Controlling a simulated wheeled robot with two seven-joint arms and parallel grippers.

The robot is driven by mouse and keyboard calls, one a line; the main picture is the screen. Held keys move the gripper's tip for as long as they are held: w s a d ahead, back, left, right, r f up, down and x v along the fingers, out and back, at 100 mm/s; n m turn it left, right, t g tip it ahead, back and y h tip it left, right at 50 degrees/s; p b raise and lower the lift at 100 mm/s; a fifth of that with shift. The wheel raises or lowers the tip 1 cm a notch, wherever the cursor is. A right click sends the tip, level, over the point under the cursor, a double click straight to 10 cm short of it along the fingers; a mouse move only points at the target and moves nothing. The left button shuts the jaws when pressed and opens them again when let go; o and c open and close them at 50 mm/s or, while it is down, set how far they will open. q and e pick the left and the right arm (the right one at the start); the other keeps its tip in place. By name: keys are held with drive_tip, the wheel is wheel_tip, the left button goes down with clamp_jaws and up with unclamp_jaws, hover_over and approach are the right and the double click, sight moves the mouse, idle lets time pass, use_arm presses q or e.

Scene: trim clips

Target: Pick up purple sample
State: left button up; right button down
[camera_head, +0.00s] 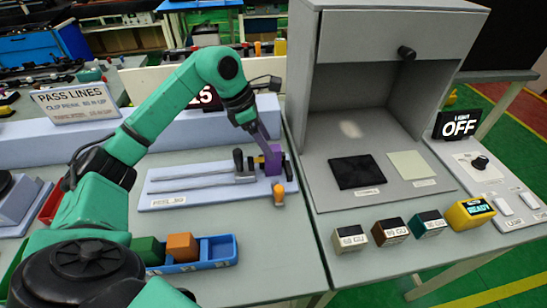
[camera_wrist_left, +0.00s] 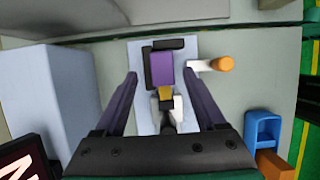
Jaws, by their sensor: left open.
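The purple sample (camera_head: 273,158) is a small block at the right end of the white peel jig (camera_head: 165,203). In the left wrist view, the purple sample (camera_wrist_left: 161,66) lies between the open finger tips, against a dark bracket, with a small yellow piece just below it. My left gripper (camera_head: 264,140) points down over that end of the jig. In the left wrist view, its two purple fingers (camera_wrist_left: 160,80) stand apart on either side, with gaps to the block. The head view does not clearly show how far the tips are above it. My right gripper is in neither view.
An orange-ended lever (camera_head: 279,193) sticks out beside the sample. A blue tray (camera_head: 215,262) with green and orange blocks lies front left. A grey booth (camera_head: 310,150) stands to the right, with several small labelled blocks (camera_head: 391,231) before it.

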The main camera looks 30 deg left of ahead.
sight(273, 149)
use_arm(q)
drive_tip(key=p+x, duration=0.1)
drive_tip(key=x, duration=0.2)
drive_tip(key=shift+s+d+f, duration=0.1)
drive_tip(key=shift+d+f, duration=0.2)
drive_tip(key=shift+f, duration=0.1)
clamp_jaws()
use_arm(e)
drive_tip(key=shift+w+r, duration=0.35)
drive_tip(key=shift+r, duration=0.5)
